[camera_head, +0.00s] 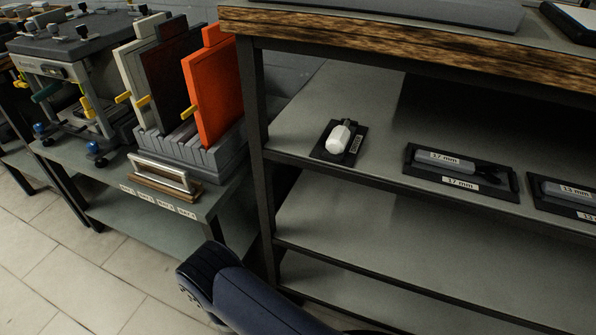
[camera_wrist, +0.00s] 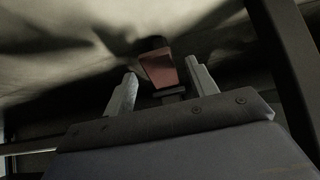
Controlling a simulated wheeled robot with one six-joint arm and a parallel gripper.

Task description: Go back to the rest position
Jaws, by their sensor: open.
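My gripper (camera_wrist: 161,68) shows in the wrist view with its two pale fingers apart. A reddish-brown block with a dark top (camera_wrist: 158,70) appears between or beyond the fingers, with gaps on both sides. I cannot tell what it is or how far away it lies. The gripper itself cannot be made out there.
A shelf unit (camera_head: 400,240) fills the right, holding a white-capped item (camera_head: 339,137) and a tool tray labelled 17 mm (camera_head: 460,172). A lower bench at left carries a grey rack (camera_head: 190,150) with upright panels, including an orange one (camera_head: 213,90). Tiled floor (camera_head: 60,270) is clear at lower left.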

